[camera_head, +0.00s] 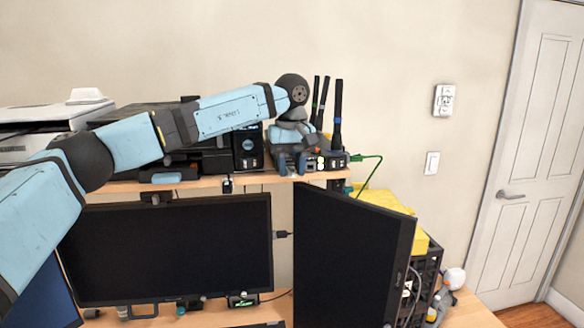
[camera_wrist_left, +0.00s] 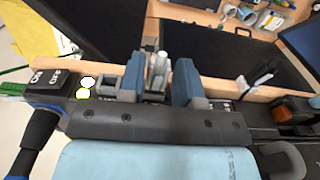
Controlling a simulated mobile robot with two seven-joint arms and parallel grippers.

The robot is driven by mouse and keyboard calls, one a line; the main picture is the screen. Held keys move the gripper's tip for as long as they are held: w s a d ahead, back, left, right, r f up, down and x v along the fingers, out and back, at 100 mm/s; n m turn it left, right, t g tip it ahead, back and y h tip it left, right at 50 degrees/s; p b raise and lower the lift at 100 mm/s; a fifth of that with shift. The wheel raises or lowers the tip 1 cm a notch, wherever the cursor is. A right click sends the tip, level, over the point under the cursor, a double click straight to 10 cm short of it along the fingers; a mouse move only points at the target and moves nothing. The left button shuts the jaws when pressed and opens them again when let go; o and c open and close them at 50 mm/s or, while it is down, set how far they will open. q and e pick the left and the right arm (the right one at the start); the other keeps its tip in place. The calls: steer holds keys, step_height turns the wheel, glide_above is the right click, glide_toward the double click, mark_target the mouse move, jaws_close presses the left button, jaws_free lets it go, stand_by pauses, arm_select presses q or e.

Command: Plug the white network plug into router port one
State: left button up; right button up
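The router (camera_head: 325,160) stands on the right end of the shelf, with several dark antennas upright behind it. Its ON/OFF switch (camera_wrist_left: 48,78) and lit lamps (camera_wrist_left: 86,88) show at the left of the left wrist view. My left gripper (camera_head: 291,168) is at the left part of the router's front. In the left wrist view, its blue fingers (camera_wrist_left: 158,80) stand close on both sides of the white plug (camera_wrist_left: 158,68) and look shut on it. The router ports behind the fingers are hidden, so I cannot tell whether the plug is in a port. My right gripper is out of view.
A green cable (camera_head: 372,170) leaves the router's right side. Two dark monitors (camera_head: 165,248) (camera_head: 350,258) stand below. A black box (camera_head: 248,148) stands left of the router.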

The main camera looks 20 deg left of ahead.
arm_select(q)
steer(key=o, duration=0.3)
steer(key=shift+w+f, duration=0.1)
step_height(320, 180, up, 14)
steer(key=b, duration=0.2)
steer(key=shift+b, duration=0.4)
steer(key=shift+f, duration=0.15)
